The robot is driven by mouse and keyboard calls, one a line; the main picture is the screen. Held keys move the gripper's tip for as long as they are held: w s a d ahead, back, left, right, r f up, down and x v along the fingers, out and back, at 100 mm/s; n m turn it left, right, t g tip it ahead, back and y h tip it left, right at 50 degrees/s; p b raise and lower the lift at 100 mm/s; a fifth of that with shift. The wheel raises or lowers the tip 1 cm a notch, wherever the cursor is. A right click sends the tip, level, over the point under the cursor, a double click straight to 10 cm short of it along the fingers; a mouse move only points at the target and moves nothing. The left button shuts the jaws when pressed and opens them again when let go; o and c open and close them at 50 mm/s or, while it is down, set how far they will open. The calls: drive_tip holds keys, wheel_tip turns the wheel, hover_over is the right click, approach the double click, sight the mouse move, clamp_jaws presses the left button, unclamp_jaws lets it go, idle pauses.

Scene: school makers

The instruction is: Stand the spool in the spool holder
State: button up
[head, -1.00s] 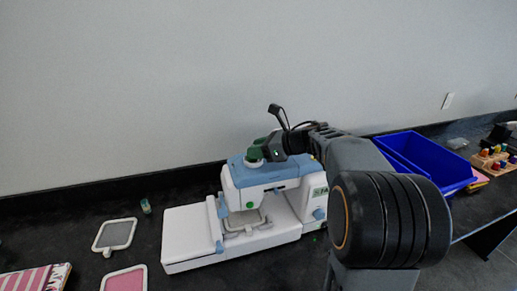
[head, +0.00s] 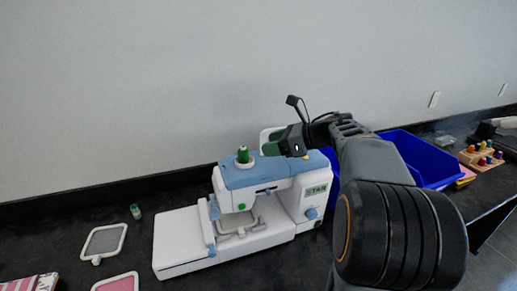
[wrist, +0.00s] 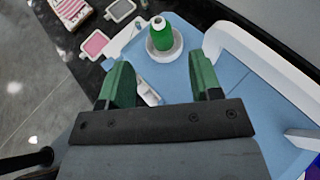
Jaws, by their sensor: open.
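The green spool (head: 243,154) stands upright in the round white spool holder (head: 244,163) on top of the blue and white sewing machine (head: 255,180). In the wrist view the spool (wrist: 162,36) sits within the white rim of the cup-like holder (wrist: 151,52), its pale top showing. My gripper (wrist: 161,62) is open and empty, its two green fingers apart with the spool beyond their tips. In the head view my gripper (head: 273,148) is just right of the spool and apart from it.
A blue bin (head: 425,155) stands behind my arm. Wooden pegs on a block (head: 482,155) are at the far right. A small green bottle-like item (head: 136,212), a grey frame (head: 104,241) and a pink frame (head: 117,284) lie left of the machine. A wall runs behind the table.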

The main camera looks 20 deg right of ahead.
drive_tip(key=w+d+r+m+t+h, duration=0.1)
drive_tip(key=w+r+m+t+h, duration=0.2)
drive_tip(key=m, duration=0.5)
drive_tip(key=r+m+t+h, duration=0.3)
drive_tip(key=m+t, duration=0.3)
drive_tip(key=m, duration=0.1)
drive_tip(key=s+a+f+m+g+h, duration=0.1)
drive_tip(key=s+f+m+g+h, duration=0.5)
drive_tip(key=m, duration=0.7)
drive_tip(key=s+a+f+m+g+h, duration=0.15)
drive_tip(key=s+f+m, duration=0.35)
drive_tip(key=f+m, duration=0.55)
drive_tip(key=s+a+f+m+g+y, duration=0.1)
drive_tip(key=s+a+f+m+g, duration=0.2)
drive_tip(key=s+m, duration=0.1)
drive_tip(key=s+a+f+m+g+y, duration=0.2)
drive_tip(key=s+a+f+m+g, duration=0.1)
drive_tip(key=s, duration=0.3)
drive_tip(key=shift+s+m, duration=0.3)
drive_tip(key=shift+m, duration=0.05)
